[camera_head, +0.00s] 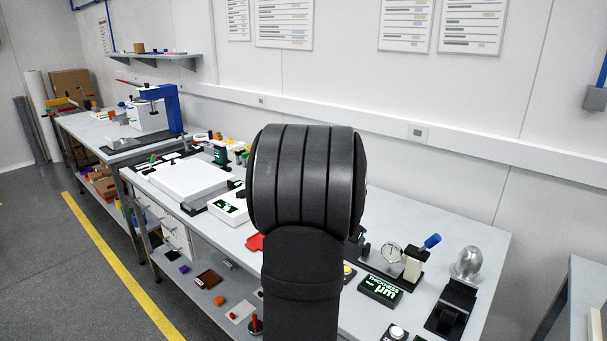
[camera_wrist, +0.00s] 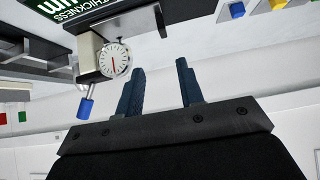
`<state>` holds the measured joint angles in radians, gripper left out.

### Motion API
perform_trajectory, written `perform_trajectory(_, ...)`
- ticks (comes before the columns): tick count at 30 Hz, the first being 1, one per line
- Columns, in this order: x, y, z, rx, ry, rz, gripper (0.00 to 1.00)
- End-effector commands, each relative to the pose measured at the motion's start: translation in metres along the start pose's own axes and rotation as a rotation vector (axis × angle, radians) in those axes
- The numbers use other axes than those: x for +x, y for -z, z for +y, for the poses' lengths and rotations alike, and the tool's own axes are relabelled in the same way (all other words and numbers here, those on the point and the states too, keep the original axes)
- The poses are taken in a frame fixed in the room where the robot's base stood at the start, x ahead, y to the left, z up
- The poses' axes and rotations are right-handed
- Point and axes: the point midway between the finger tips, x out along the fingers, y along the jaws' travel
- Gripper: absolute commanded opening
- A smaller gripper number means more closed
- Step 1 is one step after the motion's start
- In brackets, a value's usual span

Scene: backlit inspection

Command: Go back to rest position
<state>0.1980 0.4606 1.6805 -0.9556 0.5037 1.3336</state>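My gripper (camera_wrist: 161,85) shows in the wrist view with its two dark blue fingers apart and nothing between them. In the head view my arm's dark, thick joint stands in the middle and hides the gripper and part of the bench. In the wrist view the dial gauge (camera_wrist: 113,61) with its blue handle (camera_wrist: 86,106) lies up and left of the fingers, apart from them. The fingers touch nothing that I can see.
The workbench (camera_head: 420,225) holds the dial gauge stand (camera_head: 392,252), a thickness display (camera_head: 380,290) and a metal dome on a black block (camera_head: 452,303) at right. A white light panel (camera_head: 190,178) lies at left. A blue press (camera_head: 165,105) stands on the farther bench.

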Motion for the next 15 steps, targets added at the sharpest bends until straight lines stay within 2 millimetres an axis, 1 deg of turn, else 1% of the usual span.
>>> perform_trajectory(1, 0.009, -0.001, 0.0, -0.001, -0.001, -0.002, 0.35)
perform_trajectory(15, 0.086, -0.001, 0.0, 0.0, 0.0, -0.001, 0.35)
